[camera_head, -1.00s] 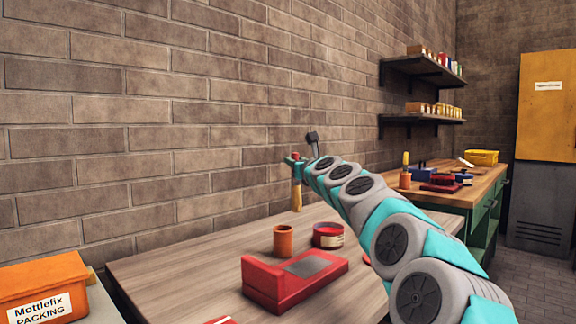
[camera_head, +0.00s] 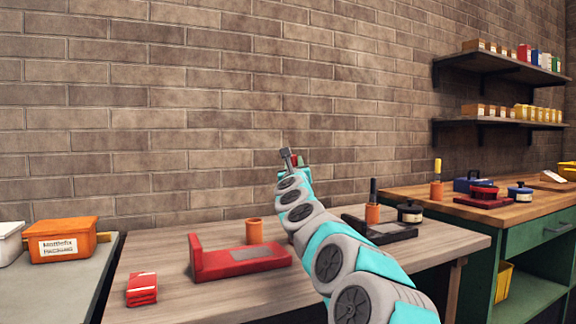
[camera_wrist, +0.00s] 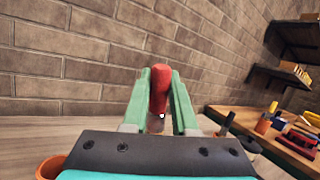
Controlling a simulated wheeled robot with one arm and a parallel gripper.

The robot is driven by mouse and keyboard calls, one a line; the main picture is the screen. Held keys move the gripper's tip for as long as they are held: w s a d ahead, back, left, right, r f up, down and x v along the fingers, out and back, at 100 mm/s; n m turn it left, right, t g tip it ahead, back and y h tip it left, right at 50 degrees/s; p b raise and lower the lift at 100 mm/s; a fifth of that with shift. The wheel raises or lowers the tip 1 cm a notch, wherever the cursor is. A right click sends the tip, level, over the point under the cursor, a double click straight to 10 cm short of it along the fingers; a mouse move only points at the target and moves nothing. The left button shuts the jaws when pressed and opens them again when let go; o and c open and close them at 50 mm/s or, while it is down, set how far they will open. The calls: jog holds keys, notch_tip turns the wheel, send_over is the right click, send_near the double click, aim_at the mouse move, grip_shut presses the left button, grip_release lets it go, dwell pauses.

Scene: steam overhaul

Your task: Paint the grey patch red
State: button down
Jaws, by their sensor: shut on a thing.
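The red L-shaped block (camera_head: 214,268) lies on the wooden bench. The patch (camera_head: 245,254) on its flat part is grey. My gripper (camera_wrist: 160,72) is shut on a red, rounded brush handle (camera_wrist: 161,88), which sticks up between the green fingers in the wrist view. The brush's lower end is hidden. In the head view my gripper (camera_head: 296,160) is raised beyond the bench, to the right of and above the block, clear of it. An orange pot (camera_head: 254,231) stands behind the block with nothing sticking out. The red paint tin is not visible now.
A red packet (camera_head: 142,289) lies at the bench's front left. An orange box (camera_head: 64,240) stands on the left table. To the right are a black block (camera_head: 380,230), an orange pot with a dark brush (camera_head: 373,192) and a dark tin (camera_head: 409,211). Shelves (camera_head: 497,62) hang at right.

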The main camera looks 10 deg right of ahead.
jog(key=shift+s+f, duration=0.15)
jog(key=shift+f, duration=0.15)
jog(key=shift+f+b, duration=2.2)
jog(key=shift+f, duration=0.5)
jog(key=shift+f+b, duration=0.7)
jog(key=shift+b, duration=0.05)
jog(key=shift+r+p, duration=2.8)
jog(key=shift+r, duration=0.8)
